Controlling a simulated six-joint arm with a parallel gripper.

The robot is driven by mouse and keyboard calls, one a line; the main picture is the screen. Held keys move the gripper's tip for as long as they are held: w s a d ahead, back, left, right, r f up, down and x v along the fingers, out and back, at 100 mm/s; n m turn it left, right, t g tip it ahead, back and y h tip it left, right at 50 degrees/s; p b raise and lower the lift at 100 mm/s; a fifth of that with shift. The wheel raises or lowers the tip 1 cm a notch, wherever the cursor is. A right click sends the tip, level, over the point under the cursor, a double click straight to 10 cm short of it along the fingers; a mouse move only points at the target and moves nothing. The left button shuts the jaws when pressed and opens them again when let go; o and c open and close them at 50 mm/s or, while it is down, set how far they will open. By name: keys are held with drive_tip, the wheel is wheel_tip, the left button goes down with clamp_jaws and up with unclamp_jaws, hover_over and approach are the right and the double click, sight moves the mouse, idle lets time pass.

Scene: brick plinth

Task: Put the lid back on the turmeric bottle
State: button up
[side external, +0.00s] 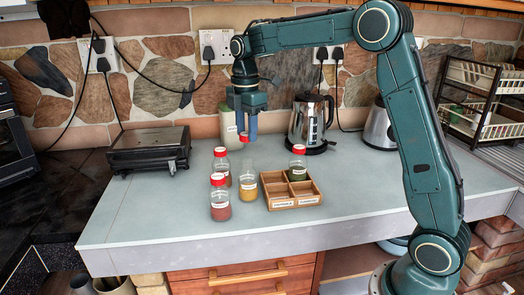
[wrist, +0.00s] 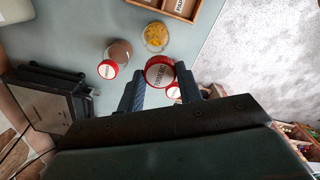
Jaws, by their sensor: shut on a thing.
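The turmeric bottle (side external: 248,184) stands upright on the grey worktop with yellow powder in it and no lid on. In the wrist view its open top (wrist: 155,36) shows the yellow contents. My gripper (side external: 245,132) is shut on a round red lid (wrist: 158,72), which has a white label. The lid also shows in the side view (side external: 243,138) just below the fingers. There it lines up above the bottle, but in the wrist view the bottle lies clear of it, beyond its far edge. The lid and the bottle are apart.
Red-lidded bottles stand close by: a reddish one (side external: 220,205) and a brown one (side external: 221,168) left of the turmeric. A green one (side external: 298,169) stands in the wooden divided box (side external: 290,203) to the right.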

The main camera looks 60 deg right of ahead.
drive_tip(key=shift+w+d, duration=0.35)
drive_tip(key=shift+d, duration=0.05)
drive_tip(key=shift+f, duration=0.25)
drive_tip(key=shift+f, duration=3)
drive_tip(key=shift+f, duration=0.2)
idle(0.4)
drive_tip(key=o, duration=1.5)
drive_tip(key=shift+r, duration=0.2)
drive_tip(key=shift+r, duration=3.35)
